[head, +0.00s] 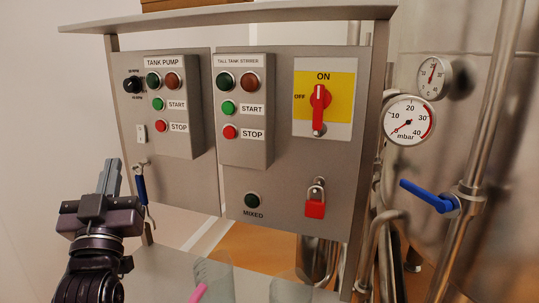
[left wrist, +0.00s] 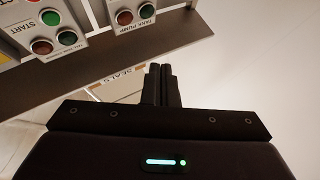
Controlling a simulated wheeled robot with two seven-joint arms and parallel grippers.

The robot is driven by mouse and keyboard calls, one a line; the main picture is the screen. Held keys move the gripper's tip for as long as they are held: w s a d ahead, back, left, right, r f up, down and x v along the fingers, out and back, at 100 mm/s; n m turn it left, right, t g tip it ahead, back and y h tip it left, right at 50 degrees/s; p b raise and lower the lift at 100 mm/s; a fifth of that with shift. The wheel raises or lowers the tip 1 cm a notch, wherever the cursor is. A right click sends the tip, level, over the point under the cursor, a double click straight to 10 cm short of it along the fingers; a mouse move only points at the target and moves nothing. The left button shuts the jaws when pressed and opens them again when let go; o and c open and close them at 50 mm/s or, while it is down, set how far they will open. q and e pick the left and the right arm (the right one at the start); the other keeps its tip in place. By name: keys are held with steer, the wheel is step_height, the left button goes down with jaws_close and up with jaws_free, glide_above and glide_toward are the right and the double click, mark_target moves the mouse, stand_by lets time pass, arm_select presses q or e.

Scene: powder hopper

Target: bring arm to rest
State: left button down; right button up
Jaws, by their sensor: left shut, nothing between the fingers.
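My left gripper (head: 110,177) is at the left of the head view, raised in front of the lower left of the control panel, with its fingers pointing up. Its fingers are together and hold nothing. In the left wrist view the closed fingers (left wrist: 161,84) point toward the panel's edge, apart from it. The tank pump box (head: 174,106) and the tall tank stirrer box (head: 240,110) are on the grey panel. A red rotary switch (head: 320,108) on a yellow plate has its handle upright by ON. My right gripper does not show.
A red padlock (head: 315,205) hangs on the panel. A blue-handled tool (head: 141,188) hangs close beside my left gripper. Two clear containers stand at the bottom, one with a pink item (head: 197,293). Pipes, a mbar gauge (head: 408,120) and a blue valve lever (head: 428,196) are at right.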

arm_select(q)
steer(key=d+f+m+g+h, duration=0.1)
steer(key=f+g+h, duration=0.15)
steer(key=f, duration=0.55)
steer(key=s+d+f+m+g+h, duration=0.15)
steer(key=f+g, duration=0.25)
steer(key=f, duration=0.5)
steer(key=d+f+g+h, duration=0.15)
steer(key=f+g, duration=0.25)
steer(key=f, duration=0.4)
steer(key=s+d+f+m+g, duration=0.25)
steer(key=s+f+g, duration=0.85)
steer(key=s+f, duration=0.7)
step_height(320, 180, down, 26)
steer(key=s+a+f+g, duration=0.1)
steer(key=s+f, duration=0.9)
steer(key=s+a+f+g, duration=0.1)
steer(key=s+a+f, duration=0.1)
steer(key=s+f, duration=0.9)
steer(key=shift+s+a+f+y, duration=0.2)
steer(key=shift+a+f+y, duration=0.05)
steer(key=shift+a+y, duration=0.1)
